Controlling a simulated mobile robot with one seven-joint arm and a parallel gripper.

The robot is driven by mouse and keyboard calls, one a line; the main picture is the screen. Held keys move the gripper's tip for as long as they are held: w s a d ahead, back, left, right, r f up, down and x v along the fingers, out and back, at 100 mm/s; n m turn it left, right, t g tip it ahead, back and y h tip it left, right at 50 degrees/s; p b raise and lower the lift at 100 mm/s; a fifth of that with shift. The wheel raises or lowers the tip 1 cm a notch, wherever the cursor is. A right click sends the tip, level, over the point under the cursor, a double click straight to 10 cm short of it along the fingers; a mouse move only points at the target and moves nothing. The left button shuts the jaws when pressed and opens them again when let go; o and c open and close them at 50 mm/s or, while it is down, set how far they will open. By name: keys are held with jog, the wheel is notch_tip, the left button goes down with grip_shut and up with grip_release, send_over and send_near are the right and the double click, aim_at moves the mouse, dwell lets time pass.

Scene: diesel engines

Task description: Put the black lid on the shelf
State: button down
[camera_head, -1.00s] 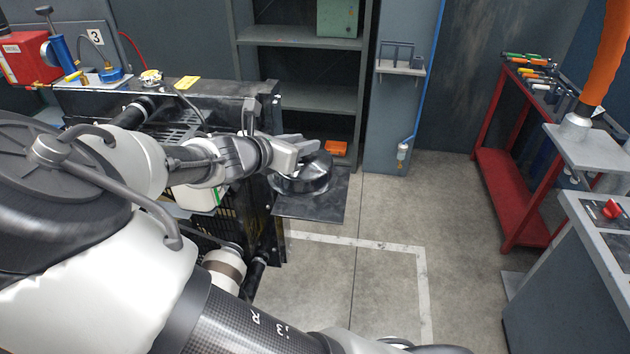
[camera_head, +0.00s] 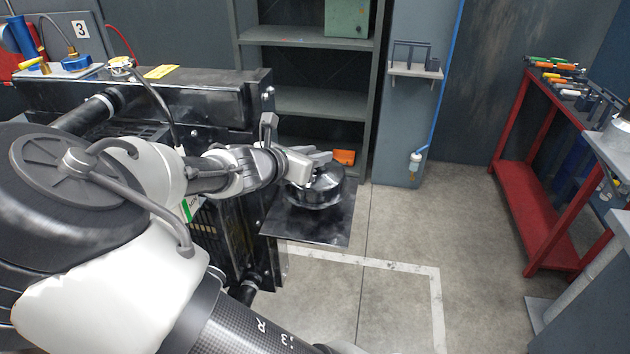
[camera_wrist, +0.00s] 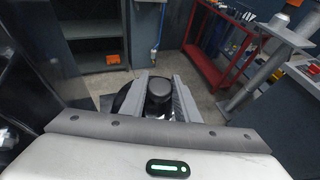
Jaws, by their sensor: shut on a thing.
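The black lid (camera_head: 318,188) is a round, shiny dark piece with a raised middle, near the centre of the head view. My gripper (camera_head: 310,163) is shut on it from above and the left. In the wrist view the lid's knob (camera_wrist: 158,97) sits between the two fingers of my gripper (camera_wrist: 160,98). The lid shows over a flat black plate (camera_head: 335,226); I cannot tell whether it touches it. The grey shelf (camera_head: 312,104) stands behind, with several open levels. It also shows at upper left in the wrist view (camera_wrist: 95,30).
A green box (camera_head: 347,18) is high on the shelf, and an orange item (camera_head: 344,157) is on a low level. The black engine (camera_head: 200,95) stands at left. A red tool cart (camera_head: 520,175) is at right. The floor (camera_head: 420,235) between is clear.

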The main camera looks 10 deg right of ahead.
jog(key=shift+f+b, duration=0.5)
jog(key=shift+f, duration=1.85)
jog(key=shift+f, duration=0.2)
jog(key=c, duration=1.4)
grip_release()
jog(key=shift+o, duration=0.2)
